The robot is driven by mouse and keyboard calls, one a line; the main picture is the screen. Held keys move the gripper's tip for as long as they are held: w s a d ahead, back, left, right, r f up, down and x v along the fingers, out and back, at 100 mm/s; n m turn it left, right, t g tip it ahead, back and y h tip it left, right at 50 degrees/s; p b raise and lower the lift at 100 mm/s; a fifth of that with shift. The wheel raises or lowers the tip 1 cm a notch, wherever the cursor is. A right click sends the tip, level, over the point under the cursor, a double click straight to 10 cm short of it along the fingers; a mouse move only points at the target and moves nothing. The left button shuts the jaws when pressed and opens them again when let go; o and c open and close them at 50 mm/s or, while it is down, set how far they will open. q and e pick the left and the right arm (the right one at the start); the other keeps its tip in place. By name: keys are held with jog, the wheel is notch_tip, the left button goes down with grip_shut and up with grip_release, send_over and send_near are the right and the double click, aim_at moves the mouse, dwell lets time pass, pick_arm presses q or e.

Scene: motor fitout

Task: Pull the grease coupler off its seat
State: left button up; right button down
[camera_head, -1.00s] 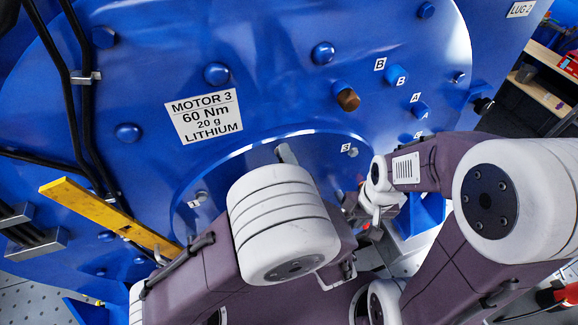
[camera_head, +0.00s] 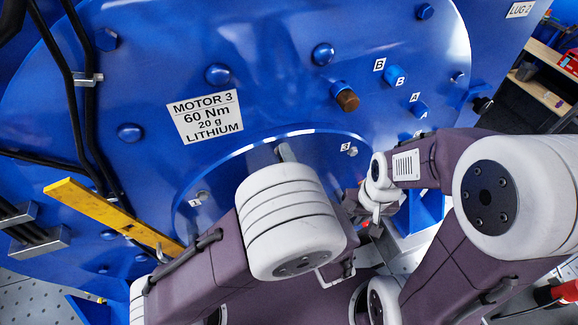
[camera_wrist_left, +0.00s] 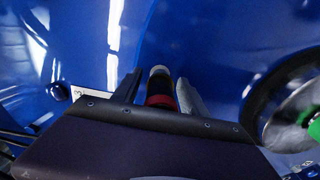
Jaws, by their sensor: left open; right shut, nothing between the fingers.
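In the left wrist view a short cylinder with a grey tip, a dark body and a red band (camera_wrist_left: 160,88), which looks like the grease coupler, stands between the two fingers of my left gripper (camera_wrist_left: 159,80). The fingers are open on either side of it. I cannot tell whether either touches it, and its lower end is hidden by my gripper body. In the head view my left arm's white joint hides the left gripper and this cylinder. My right gripper (camera_head: 355,203) is shut and empty, low in front of the motor and partly hidden behind my left arm.
The blue motor face (camera_head: 280,100) fills the background, with bolts and a brown-tipped fitting (camera_head: 347,100). A yellow bar (camera_head: 105,213) and black cables (camera_head: 85,110) are at the left. A round grey and green part (camera_wrist_left: 298,120) is close on the right in the wrist view.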

pick_arm(q)
grip_shut()
dwell(1.2)
jog(key=shift+s, duration=0.1)
